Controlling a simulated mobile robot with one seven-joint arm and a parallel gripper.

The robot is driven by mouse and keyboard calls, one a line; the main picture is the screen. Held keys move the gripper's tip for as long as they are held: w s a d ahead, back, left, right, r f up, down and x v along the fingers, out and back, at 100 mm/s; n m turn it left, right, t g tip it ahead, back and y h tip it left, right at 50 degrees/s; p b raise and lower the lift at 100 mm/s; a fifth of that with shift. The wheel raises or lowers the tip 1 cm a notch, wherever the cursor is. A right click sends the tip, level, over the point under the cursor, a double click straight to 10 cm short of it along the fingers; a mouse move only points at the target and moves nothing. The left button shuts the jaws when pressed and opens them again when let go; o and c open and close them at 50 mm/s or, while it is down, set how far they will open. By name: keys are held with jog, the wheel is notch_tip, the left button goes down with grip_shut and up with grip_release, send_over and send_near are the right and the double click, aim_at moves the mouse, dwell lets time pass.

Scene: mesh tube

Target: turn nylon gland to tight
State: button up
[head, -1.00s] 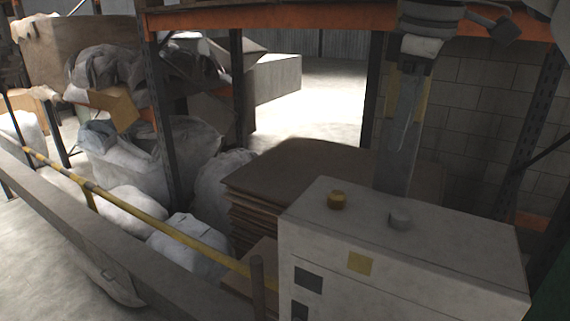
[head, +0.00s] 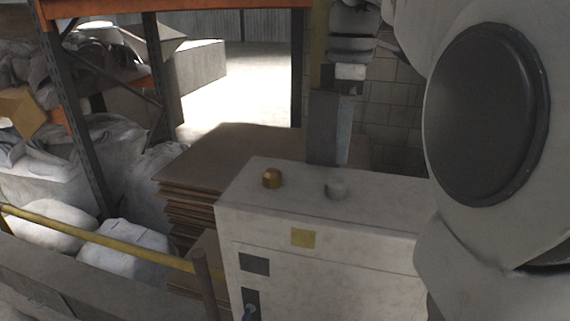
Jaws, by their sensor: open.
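The nylon gland appears to be the pale grey round cap (head: 336,188) on top of a light grey box (head: 370,208) in the head view. A brass-coloured gland (head: 271,178) stands on the same top, to its left. My gripper (head: 329,160) hangs down from the top of the view, with its long grey fingers ending just above and behind the grey gland in the picture. The fingers are open and seen nearly edge-on, so the gap is hard to make out. Nothing shows between them. I cannot tell how tight the gland is.
A stack of brown sheets (head: 230,155) stands behind and left of the box. A yellow rail (head: 100,239) and a dark post (head: 203,285) are at front left. Rack uprights (head: 75,130) and white sacks stand further left. My arm link fills the right side.

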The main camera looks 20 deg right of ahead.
aim_at(338, 180)
notch_tip(338, 180, down, 7)
jog(key=shift+f+b, duration=0.2)
jog(key=shift+b, duration=0.15)
grip_shut()
dwell(0.3)
